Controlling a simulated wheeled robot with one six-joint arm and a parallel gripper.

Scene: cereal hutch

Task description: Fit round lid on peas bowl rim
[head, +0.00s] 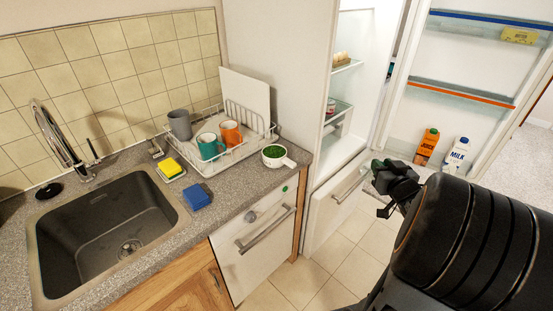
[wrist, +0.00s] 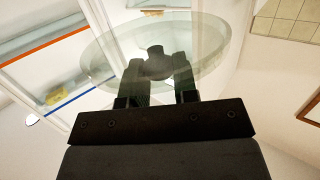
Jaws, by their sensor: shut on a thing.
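The peas bowl (head: 290,162) is white with a side handle. It is full of green peas and stands uncovered near the counter's right end in the head view. The round lid (wrist: 209,48) is clear glass with a dark knob (wrist: 155,52). In the wrist view my gripper (wrist: 156,68) is shut on this knob, and the lid spreads out beyond the fingers. In the head view my gripper (head: 378,170) is in front of the fridge, to the right of the bowl and apart from it. The lid is hard to make out there.
A dish rack (head: 240,150) with several mugs stands behind and left of the bowl. A yellow sponge (head: 171,167), a blue sponge (head: 197,196) and the sink (head: 110,235) lie further left. The open fridge door (head: 460,60) holds an orange carton and a milk carton.

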